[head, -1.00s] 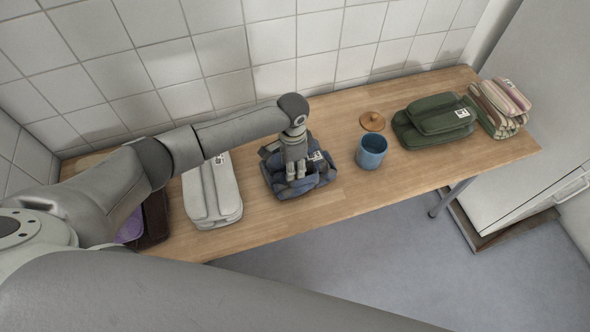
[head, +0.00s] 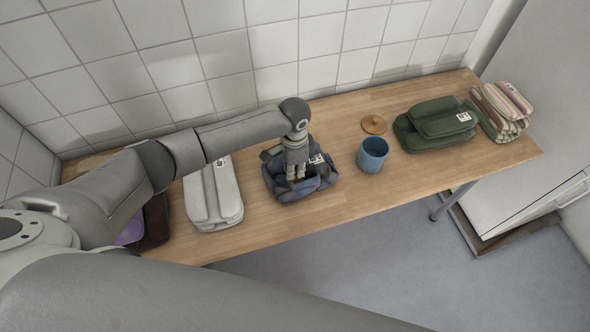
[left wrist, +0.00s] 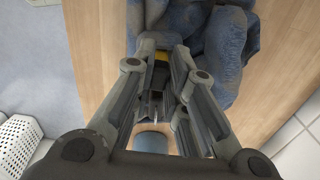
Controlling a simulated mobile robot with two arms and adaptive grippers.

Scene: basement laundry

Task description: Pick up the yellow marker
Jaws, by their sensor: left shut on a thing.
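The blue cloth of the bag (left wrist: 226,50) lies close around the fingertips. My right gripper is not in view.
On the wooden table (head: 345,208), a grey-white bag (head: 213,200) stands left of the blue bag. To the right are a blue cup (head: 372,155), a round wooden lid (head: 374,124), a green bag (head: 436,124) and folded striped cloths (head: 499,108). A tiled wall (head: 290,45) runs behind.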

